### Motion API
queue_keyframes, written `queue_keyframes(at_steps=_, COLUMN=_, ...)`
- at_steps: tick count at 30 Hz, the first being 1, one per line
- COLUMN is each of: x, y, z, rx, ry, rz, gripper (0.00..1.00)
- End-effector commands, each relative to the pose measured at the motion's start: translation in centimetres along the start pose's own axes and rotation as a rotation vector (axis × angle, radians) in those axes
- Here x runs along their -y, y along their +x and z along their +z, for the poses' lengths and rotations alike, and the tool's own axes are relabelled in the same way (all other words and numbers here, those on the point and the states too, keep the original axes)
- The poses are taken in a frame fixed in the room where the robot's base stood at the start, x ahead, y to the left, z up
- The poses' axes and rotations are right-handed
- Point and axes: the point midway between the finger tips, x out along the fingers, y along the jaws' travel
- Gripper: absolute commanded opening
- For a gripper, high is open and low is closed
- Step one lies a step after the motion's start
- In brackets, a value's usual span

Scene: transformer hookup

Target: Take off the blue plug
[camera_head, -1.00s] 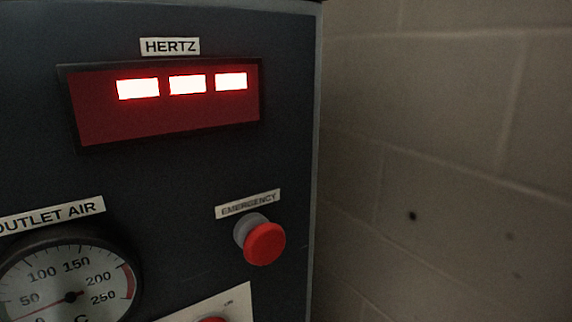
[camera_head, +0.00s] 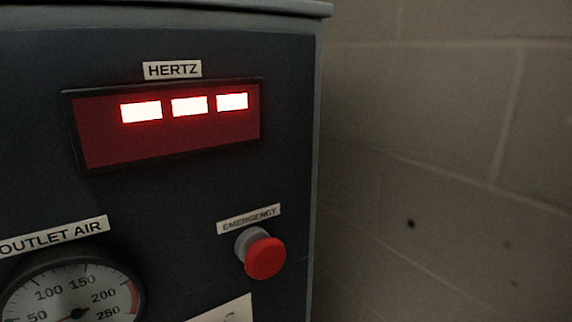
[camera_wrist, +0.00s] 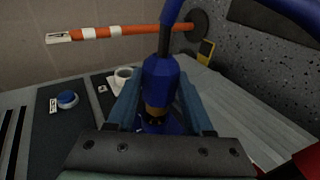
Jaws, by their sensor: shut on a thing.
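The blue plug (camera_wrist: 160,78) is in the middle of the wrist view, with its dark end and a blue cable (camera_wrist: 172,12) running up out of the frame. My gripper (camera_wrist: 158,90) is shut on the plug, one blue finger on each side. A brownish band shows below the plug's blue body, with more dark blue under it. I cannot tell whether the plug is seated in anything. Neither the plug nor my gripper shows in the head view.
An orange and white striped pole (camera_wrist: 120,31) crosses behind the plug. The head view shows a dark cabinet with a red display (camera_head: 165,125) and a red emergency button (camera_head: 265,257) beside a block wall.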

Motion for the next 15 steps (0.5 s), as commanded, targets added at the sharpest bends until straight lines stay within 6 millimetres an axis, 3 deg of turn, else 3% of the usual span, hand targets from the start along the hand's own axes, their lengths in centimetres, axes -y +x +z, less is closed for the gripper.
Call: queue_keyframes(at_steps=15, x=-0.1, y=-0.14, z=0.6, rx=0.0, ry=0.0, rz=0.001, gripper=0.0)
